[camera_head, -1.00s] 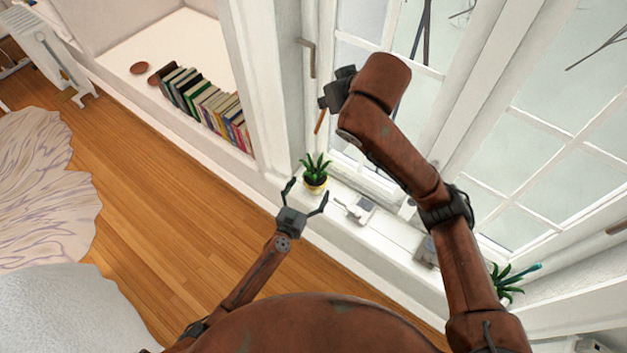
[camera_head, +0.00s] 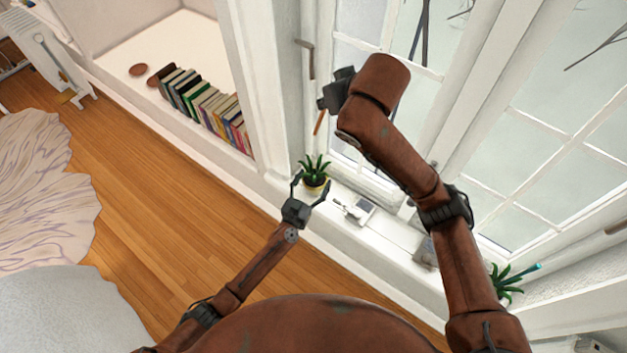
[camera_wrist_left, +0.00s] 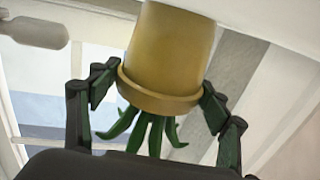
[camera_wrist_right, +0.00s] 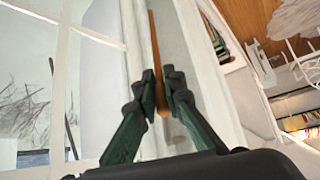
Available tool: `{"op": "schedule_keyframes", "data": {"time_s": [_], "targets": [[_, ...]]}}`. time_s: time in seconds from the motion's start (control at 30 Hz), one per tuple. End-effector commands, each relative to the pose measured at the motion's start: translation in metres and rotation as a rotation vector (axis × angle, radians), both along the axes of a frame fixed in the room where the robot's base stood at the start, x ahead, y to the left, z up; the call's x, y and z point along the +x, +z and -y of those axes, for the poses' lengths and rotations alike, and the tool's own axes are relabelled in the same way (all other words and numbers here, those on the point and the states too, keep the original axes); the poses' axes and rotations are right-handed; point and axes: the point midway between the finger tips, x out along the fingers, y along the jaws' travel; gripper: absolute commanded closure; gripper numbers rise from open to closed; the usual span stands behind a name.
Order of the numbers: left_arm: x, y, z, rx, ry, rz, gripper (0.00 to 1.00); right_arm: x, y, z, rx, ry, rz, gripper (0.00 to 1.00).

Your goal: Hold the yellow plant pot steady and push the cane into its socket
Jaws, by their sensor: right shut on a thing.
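The yellow plant pot (camera_head: 317,188) with a spiky green plant stands on the white sill; it fills the middle of the left wrist view (camera_wrist_left: 168,55). My left gripper (camera_head: 311,183) is open, one finger on each side of the pot near its rim. I cannot tell if either finger touches it. My right gripper (camera_wrist_right: 160,88) is shut on the cane (camera_wrist_right: 155,45), a thin orange-brown stick. In the head view the cane (camera_head: 319,123) hangs slightly tilted above the plant, apart from it. The socket is hidden from view.
A small grey-white object (camera_head: 357,210) lies on the sill right of the pot. Another plant (camera_head: 505,281) with a teal stick stands further right. Window frames rise close behind my right arm. Several books (camera_head: 205,103) stand on a ledge at left.

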Motion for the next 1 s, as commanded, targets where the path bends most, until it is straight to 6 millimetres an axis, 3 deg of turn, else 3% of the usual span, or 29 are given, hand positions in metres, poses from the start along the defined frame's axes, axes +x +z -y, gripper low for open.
{"op": "schedule_keyframes", "data": {"time_s": [0.67, 0.77, 0.87, 1.0], "targets": [[0.000, 0.000, 0.000, 0.000, 0.001, 0.000, 0.78, 0.000, 0.000, 0.000, 0.000, 0.000, 0.000, 1.00], [0.000, 0.000, 0.000, 0.000, 0.001, 0.000, 0.79, 0.001, -0.001, 0.000, -0.001, 0.004, -0.002, 1.00], [0.000, 0.000, 0.000, 0.000, 0.001, 0.000, 0.79, 0.006, -0.009, -0.004, -0.009, 0.043, -0.024, 1.00], [0.000, 0.000, 0.000, 0.000, 0.001, 0.001, 0.79, 0.025, -0.038, -0.015, -0.048, 0.197, -0.091, 1.00]]}}
